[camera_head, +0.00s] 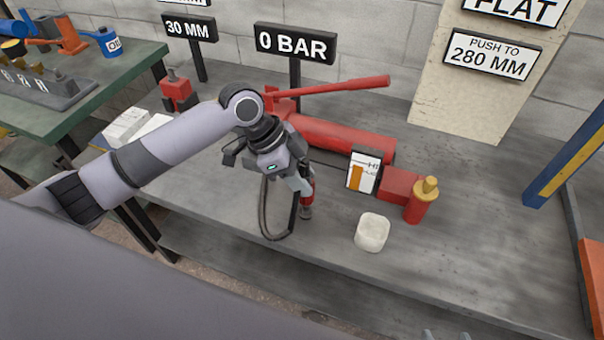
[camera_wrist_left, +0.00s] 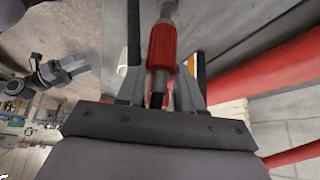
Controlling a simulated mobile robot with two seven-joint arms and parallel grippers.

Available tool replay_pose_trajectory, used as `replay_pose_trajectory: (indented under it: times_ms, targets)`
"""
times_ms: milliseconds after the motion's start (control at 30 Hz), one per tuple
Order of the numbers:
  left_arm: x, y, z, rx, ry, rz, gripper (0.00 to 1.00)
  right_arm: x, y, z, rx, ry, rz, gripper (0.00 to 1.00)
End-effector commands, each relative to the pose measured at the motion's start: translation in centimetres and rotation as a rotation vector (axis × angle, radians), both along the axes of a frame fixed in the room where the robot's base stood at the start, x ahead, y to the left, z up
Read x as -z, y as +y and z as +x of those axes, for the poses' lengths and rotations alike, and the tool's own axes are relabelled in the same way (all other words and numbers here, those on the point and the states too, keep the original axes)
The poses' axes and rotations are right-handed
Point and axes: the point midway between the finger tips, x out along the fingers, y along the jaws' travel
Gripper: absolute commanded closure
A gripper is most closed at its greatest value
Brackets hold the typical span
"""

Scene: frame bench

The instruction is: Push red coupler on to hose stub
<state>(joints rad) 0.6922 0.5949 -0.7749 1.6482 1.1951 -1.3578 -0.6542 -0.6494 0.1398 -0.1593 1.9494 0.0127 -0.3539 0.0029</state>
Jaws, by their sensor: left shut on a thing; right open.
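My left gripper (camera_head: 303,187) points down over the middle of the bench. It is shut around a slim part with the red coupler (camera_head: 311,182). In the left wrist view the red coupler (camera_wrist_left: 162,45) lies along the line between the fingers (camera_wrist_left: 160,90), with metal at both its ends. A short black piece (camera_wrist_left: 157,99) shows between the fingers; I cannot tell whether it is the hose stub. A black hose (camera_head: 264,215) loops down beside the gripper. The coupler's seating is hidden. My right gripper (camera_head: 447,334) barely shows at the bottom edge, its fingertips apart.
A red hand pump (camera_head: 340,137) with a long handle (camera_head: 340,87) lies behind the gripper. A white card (camera_head: 363,172), a red cylinder with yellow top (camera_head: 416,206) and a white cup (camera_head: 372,233) stand to the right. The front right of the bench (camera_head: 480,265) is clear.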

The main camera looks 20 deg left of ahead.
Motion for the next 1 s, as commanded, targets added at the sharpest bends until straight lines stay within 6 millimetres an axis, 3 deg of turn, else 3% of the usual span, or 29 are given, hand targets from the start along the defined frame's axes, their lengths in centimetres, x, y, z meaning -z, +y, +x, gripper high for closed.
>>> replay_pose_trajectory:
  times_ms: [1000]
  targets:
    - [2.4, 0.0, 0.0, 0.0, 0.0, -0.002, 1.0, 1.0, 0.0, 0.0, 0.0, 0.0, 0.0, 0.32]
